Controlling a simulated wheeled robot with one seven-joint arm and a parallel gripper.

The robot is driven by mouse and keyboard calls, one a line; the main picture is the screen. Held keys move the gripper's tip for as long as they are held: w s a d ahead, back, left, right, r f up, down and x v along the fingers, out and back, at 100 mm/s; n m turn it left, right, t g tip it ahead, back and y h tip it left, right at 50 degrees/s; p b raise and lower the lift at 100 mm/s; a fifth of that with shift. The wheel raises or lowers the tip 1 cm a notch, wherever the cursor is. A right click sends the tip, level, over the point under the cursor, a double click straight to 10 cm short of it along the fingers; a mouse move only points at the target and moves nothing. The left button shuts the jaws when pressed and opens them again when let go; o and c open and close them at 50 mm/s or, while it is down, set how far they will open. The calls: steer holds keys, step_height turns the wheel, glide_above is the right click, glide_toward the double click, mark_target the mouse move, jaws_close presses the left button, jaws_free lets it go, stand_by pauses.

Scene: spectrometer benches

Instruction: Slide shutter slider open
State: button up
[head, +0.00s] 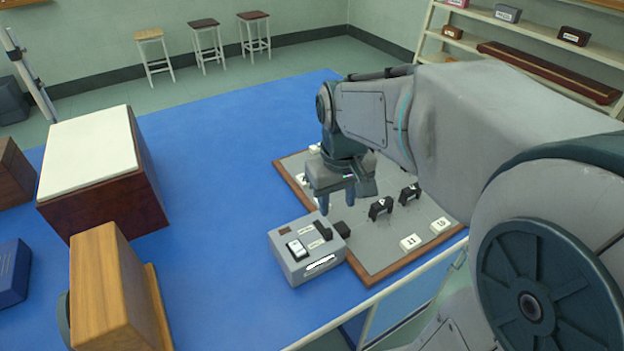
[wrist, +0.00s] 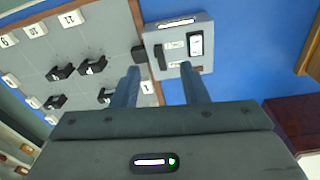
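A small grey box (head: 290,262) stands on the blue bench top, beside the grey board. Its top has a black slider-like bar (head: 322,230), a white rocker switch in a black frame (head: 297,249) and small labels too small to read. In the wrist view the bar (wrist: 160,57) lies on the box's left part and the rocker (wrist: 195,44) on its right. A black block (head: 341,229) sits at the box's side towards the board. My gripper (head: 337,208) points down above the box. Its fingers (wrist: 160,68) are apart, with nothing held between them.
A wood-edged grey board (head: 385,255) with black clips and white numbered tiles lies next to the box. A wooden block-shaped unit (head: 108,290) and a dark box with a cream top (head: 90,155) stand to the left. Blue bench top (head: 215,180) between is clear.

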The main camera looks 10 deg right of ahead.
steer(key=n+g, duration=0.1)
glide_above(328, 231)
steer(key=f, duration=0.2)
step_height(328, 231, down, 13)
steer(key=shift+f+b, duration=0.2)
steer(key=shift+b, duration=0.1)
